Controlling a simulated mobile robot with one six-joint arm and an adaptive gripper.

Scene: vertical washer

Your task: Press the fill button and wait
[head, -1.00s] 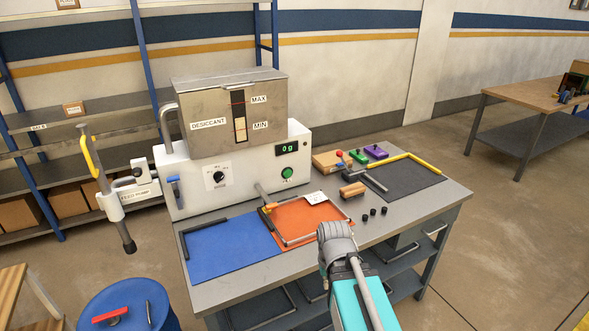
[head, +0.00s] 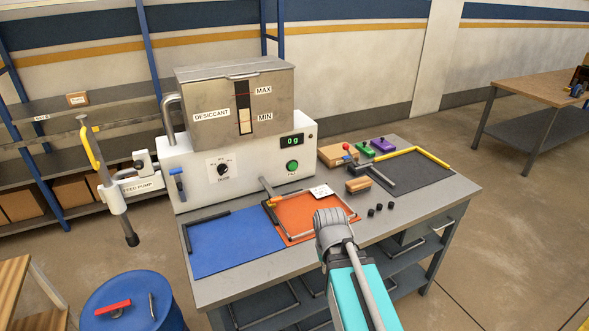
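The green round fill button (head: 292,166) is on the front of the white dispensing machine (head: 196,184), below and right of the dial. The small label under it is too small to read surely. Above it, the black display (head: 292,141) shows 0 g in green. The steel desiccant hopper (head: 200,87) sits on top, with a level window (head: 244,121) between the MAX and MIN marks. My teal and grey arm rises from the bottom, in front of the workbench's front edge. My gripper does not show in this view, and nothing of mine covers the button.
On the workbench (head: 222,293) lie a blue mat (head: 235,245), an orange mat (head: 295,212) with a metal frame and white card, and a dark mat (head: 418,172). A brown-topped block (head: 358,184) and small black knobs stand between. A blue barrel (head: 135,310) is front left.

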